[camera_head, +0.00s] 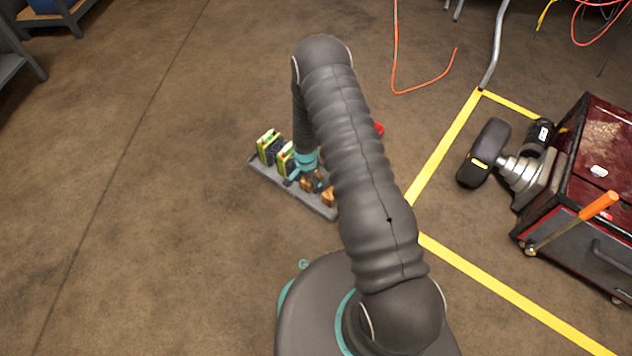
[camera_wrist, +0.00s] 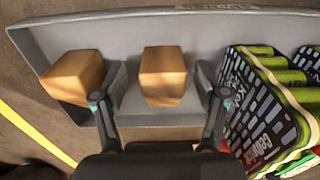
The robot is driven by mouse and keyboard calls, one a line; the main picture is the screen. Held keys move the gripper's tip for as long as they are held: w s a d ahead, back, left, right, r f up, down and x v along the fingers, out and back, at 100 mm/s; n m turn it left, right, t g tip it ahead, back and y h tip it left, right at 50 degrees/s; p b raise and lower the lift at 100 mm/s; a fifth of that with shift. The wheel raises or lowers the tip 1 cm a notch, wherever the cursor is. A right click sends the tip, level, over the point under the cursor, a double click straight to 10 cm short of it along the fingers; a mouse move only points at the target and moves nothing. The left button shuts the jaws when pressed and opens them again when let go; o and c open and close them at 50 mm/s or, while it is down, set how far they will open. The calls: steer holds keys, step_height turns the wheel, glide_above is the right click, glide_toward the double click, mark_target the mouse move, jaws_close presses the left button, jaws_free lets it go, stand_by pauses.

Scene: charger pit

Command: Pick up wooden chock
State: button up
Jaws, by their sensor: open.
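A wooden chock (camera_wrist: 163,76), a light brown block, sits in a grey tray (camera_wrist: 215,25) in the wrist view. A second wooden chock (camera_wrist: 73,77) lies to its left in the same tray, just outside the left finger. My gripper (camera_wrist: 160,92) is open, with one finger on each side of the middle chock and a gap on both sides. In the head view my gripper (camera_head: 309,181) points down over the tray (camera_head: 265,172). A chock (camera_head: 328,197) shows at the tray's right end there; the other is partly hidden by my gripper.
Green and black patterned packs (camera_wrist: 262,105) fill the tray's right part in the wrist view, close to the right finger. The floor left of the tray is clear.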

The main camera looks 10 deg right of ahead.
steer(key=c, duration=1.3)
steer(key=shift+r, duration=0.1)
